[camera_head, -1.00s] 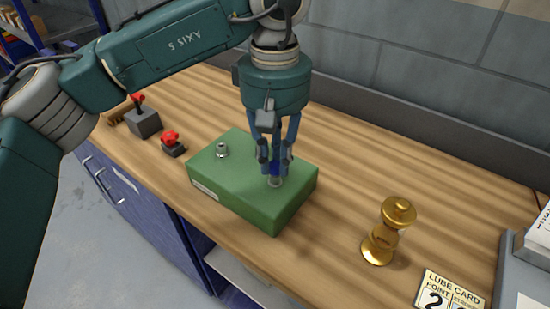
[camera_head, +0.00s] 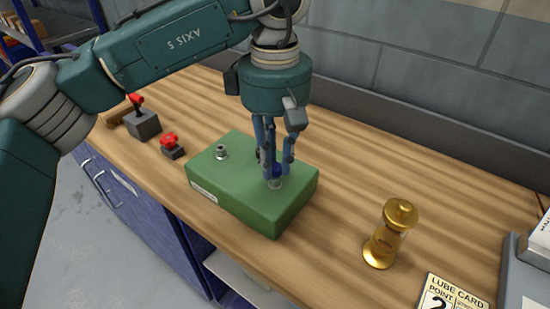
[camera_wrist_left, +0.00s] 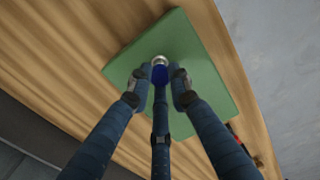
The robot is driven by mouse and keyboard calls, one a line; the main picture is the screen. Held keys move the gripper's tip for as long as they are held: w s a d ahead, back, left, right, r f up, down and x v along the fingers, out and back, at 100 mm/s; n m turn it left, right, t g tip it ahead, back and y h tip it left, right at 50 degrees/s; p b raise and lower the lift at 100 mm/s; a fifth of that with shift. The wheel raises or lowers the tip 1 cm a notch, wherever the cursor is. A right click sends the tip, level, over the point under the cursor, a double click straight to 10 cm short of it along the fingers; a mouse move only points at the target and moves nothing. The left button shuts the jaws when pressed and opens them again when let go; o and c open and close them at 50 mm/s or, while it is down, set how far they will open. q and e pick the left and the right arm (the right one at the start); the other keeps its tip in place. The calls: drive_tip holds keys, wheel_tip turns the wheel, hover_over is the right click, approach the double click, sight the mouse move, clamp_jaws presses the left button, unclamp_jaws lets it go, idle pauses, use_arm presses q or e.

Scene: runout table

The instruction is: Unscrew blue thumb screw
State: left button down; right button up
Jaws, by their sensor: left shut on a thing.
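The blue thumb screw (camera_head: 278,170) stands upright in a silver socket at the right part of the green block (camera_head: 238,203). It also shows in the left wrist view (camera_wrist_left: 160,74), between my fingers. My left gripper (camera_head: 274,172) points straight down from above and is shut on the screw. Its fingers partly cover the screw in the head view. A second silver socket (camera_head: 221,151) at the block's left part has no blue screw in it. My right gripper is not in view.
A red-handled lever box (camera_head: 145,123) and a red knob (camera_head: 171,146) stand left of the block. A brass piece (camera_head: 387,236) stands to the right, near a lube card (camera_head: 448,295). The table between block and brass piece is clear.

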use_arm(q)
drive_tip(key=n+b, duration=0.1)
drive_tip(key=n, duration=0.3)
drive_tip(key=shift+n, duration=0.3)
drive_tip(key=shift+f+n, duration=0.1)
drive_tip(key=shift+n, duration=0.4)
drive_tip(key=n+b, duration=0.1)
drive_tip(key=n, duration=0.2)
drive_tip(key=shift+n, duration=0.3)
drive_tip(key=shift+n, duration=1)
drive_tip(key=shift+n+b, duration=0.4)
drive_tip(key=shift+n, duration=0.9)
